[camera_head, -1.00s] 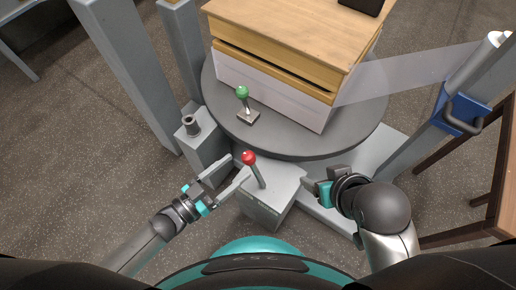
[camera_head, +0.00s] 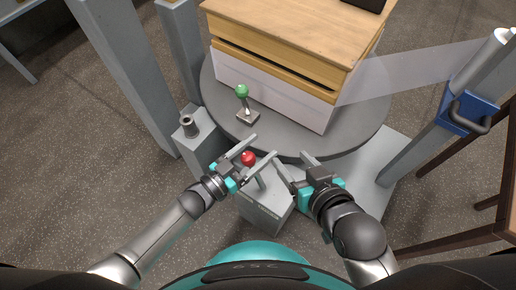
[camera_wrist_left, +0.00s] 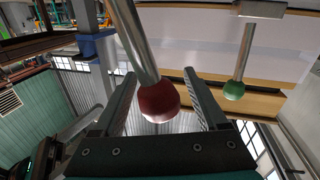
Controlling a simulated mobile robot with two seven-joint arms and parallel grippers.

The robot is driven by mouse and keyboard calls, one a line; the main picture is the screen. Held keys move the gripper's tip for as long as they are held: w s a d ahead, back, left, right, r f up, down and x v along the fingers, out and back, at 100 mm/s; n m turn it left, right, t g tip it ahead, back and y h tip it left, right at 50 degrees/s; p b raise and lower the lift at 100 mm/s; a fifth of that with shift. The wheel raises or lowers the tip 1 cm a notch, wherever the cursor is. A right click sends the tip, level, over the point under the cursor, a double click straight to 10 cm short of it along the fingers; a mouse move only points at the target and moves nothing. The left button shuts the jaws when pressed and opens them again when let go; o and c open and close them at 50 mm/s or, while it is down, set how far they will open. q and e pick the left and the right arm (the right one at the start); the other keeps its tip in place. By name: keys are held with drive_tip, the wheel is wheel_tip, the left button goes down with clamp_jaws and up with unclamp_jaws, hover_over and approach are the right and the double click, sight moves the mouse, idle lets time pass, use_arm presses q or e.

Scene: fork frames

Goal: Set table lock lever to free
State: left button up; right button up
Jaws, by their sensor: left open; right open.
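A lever with a red ball knob (camera_head: 248,158) stands on a grey box (camera_head: 262,212) in front of the round turntable (camera_head: 225,112). A second lever with a green ball knob (camera_head: 242,90) stands on the turntable. My left gripper (camera_head: 254,152) is open around the red knob. In the left wrist view the red knob (camera_wrist_left: 159,102) lies between the two open fingers, with a gap on each side, and the green knob (camera_wrist_left: 233,89) is farther off to the right. My right gripper (camera_head: 290,156) is open and empty, just right of the red lever. I cannot read the box's lettering.
A wooden-topped crate (camera_head: 285,40) stands on the turntable. A grey post with a blue clamp (camera_head: 462,112) rises at the right, and a grey block with a short stub (camera_head: 188,125) stands at the left. A brown wooden frame (camera_head: 490,160) is at the right edge.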

use_arm(q)
drive_tip(key=shift+c, duration=0.3)
clamp_jaws()
idle(0.5)
idle(0.7)
